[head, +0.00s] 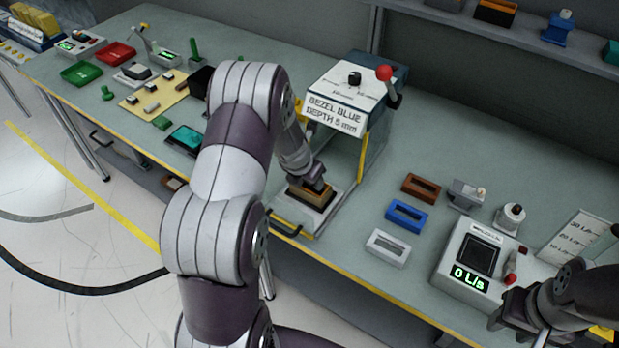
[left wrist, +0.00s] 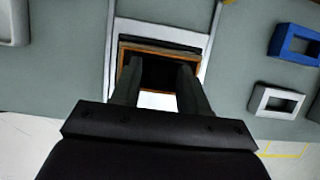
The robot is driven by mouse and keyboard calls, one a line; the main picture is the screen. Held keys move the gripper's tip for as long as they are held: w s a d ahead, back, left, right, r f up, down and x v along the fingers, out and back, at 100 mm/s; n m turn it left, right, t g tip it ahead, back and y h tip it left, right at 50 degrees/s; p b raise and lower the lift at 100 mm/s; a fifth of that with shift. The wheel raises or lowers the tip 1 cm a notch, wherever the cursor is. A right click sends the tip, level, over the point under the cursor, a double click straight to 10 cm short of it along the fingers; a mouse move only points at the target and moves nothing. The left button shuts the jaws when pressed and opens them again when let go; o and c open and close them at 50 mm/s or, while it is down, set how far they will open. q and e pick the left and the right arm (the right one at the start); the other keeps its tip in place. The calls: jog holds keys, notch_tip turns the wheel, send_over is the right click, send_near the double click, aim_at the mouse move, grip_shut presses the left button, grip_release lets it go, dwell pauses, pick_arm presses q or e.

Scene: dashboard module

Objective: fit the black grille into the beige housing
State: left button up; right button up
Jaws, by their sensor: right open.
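A tan-brown, box-like frame (head: 309,197), the likeliest beige housing, sits on the white bed of the press under its head. In the left wrist view the frame (left wrist: 122,64) looks orange-brown around a dark inside. My left gripper (head: 314,183) reaches down over it. Its two fingers (left wrist: 160,72) stand apart at the frame's opening, with black between their tips. I cannot tell whether that black is the grille, held or lying inside, or only shadow. My right gripper (head: 508,307) is open at the bottom right, near the display box, apart from the frame.
The press (head: 345,95) with a red-knobbed lever stands close around my left gripper. Brown (head: 421,186), blue (head: 407,216) and white (head: 388,248) frames lie to its right, near a display box (head: 470,262). A tan board (head: 152,97) with small parts lies at left.

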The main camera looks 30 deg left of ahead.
pick_arm(q)
jog(key=shift+r, duration=0.1)
jog(key=p+v, duration=0.4)
jog(key=v, duration=0.8)
jog(key=s+d+r+m+g, duration=0.1)
jog(key=s+d+m, duration=0.5)
jog(key=m, duration=1.1)
jog(key=s+d+r+m+g+b, duration=0.1)
jog(key=s+d+m, duration=0.5)
jog(key=m, duration=1.2)
jog(key=shift+s+d+g, duration=0.2)
jog(key=shift+s+g, duration=0.4)
jog(key=shift+s, duration=1)
